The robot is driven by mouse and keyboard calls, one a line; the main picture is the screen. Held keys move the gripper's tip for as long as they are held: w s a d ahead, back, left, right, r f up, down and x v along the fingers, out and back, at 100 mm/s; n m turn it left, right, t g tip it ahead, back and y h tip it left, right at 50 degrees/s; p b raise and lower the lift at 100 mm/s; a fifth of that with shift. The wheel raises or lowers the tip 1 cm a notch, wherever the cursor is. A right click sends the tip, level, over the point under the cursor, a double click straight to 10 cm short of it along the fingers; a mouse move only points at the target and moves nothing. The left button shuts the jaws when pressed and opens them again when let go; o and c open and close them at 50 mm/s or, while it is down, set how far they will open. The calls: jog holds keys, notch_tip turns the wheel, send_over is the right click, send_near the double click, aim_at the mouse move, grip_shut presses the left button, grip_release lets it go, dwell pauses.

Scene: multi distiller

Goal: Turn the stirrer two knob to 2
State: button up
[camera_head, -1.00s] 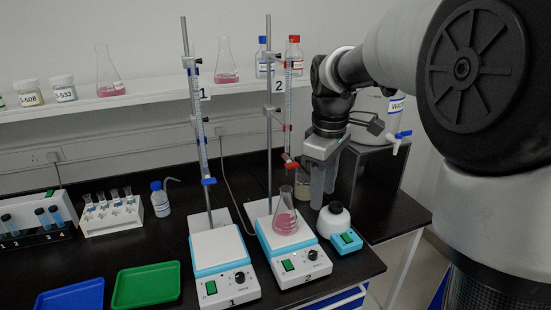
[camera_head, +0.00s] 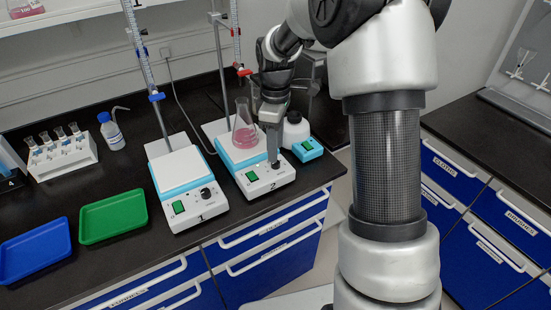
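Stirrer two (camera_head: 258,188) is a white and light-blue hot plate marked 2, with a green switch (camera_head: 252,176) on its front panel. Its dark knob (camera_head: 276,165) is on the right of that panel, largely covered by my fingertips. My gripper (camera_head: 273,157) points down right at the knob. Its fingers line up in this view, so I cannot tell whether they are closed on the knob or stand around it. The knob's pointer and setting cannot be read. A conical flask with pink liquid (camera_head: 244,132) stands on the plate, just left of my gripper.
Stirrer one (camera_head: 197,209) stands to the left. Clamp stands with burettes rise behind. Green (camera_head: 112,218) and blue (camera_head: 36,252) trays lie at the left.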

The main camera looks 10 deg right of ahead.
jog(key=shift+f, duration=2.3)
jog(key=shift+c, duration=0.2)
grip_shut()
